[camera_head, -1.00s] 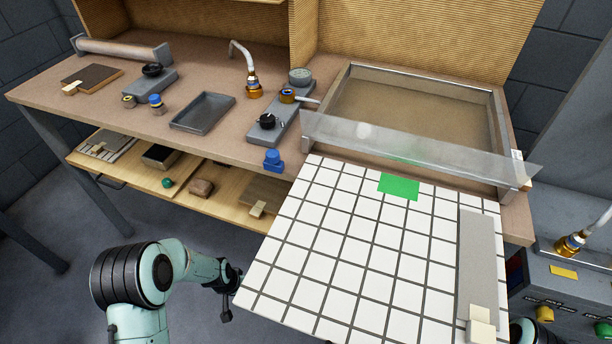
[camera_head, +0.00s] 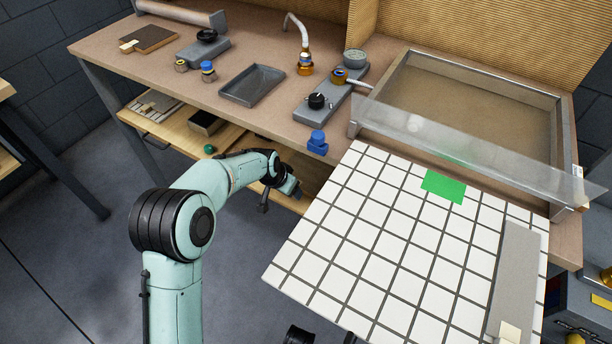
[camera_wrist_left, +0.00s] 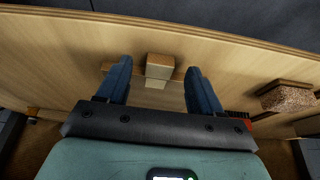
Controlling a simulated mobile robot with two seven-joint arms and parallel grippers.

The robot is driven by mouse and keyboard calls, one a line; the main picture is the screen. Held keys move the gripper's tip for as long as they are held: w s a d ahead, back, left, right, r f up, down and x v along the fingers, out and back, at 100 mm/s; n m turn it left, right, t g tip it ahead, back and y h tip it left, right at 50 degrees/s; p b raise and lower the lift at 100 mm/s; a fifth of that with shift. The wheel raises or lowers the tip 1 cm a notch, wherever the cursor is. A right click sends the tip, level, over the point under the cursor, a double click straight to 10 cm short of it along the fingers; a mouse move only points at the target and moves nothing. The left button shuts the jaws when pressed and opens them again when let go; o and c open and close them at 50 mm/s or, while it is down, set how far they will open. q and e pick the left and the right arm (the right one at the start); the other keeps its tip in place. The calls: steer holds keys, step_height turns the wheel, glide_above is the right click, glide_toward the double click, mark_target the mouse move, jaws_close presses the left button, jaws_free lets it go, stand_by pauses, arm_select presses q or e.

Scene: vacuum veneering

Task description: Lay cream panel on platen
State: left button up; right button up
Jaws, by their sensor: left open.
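The platen appears to be the large white surface with dark grid lines (camera_head: 395,240), with a green patch (camera_head: 444,187) near its far edge. A long grey strip (camera_head: 516,275) with a cream block (camera_head: 509,332) lies along its right side. My left gripper (camera_head: 293,188) is low at the front of the bench's lower shelf. In the left wrist view its two blue fingers (camera_wrist_left: 159,66) are open, with a tan-cream block (camera_wrist_left: 160,62) between and beyond them. I cannot make out a cream panel's outline against the pale wood there.
The lower shelf (camera_head: 170,128) holds several panels, a green ball (camera_head: 208,149) and, in the wrist view, a speckled brown block (camera_wrist_left: 287,97). A clear-fronted frame (camera_head: 470,140) stands behind the platen. A grey tray (camera_head: 252,86) and valve fittings (camera_head: 318,101) occupy the bench top.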

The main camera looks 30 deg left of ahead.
arm_select(q)
steer(key=shift+w+f, duration=0.25)
steer(key=shift+f, duration=0.35)
steer(key=c, duration=1.2)
steer(key=shift+r, duration=0.1)
jaws_close()
steer(key=shift+r, duration=0.1)
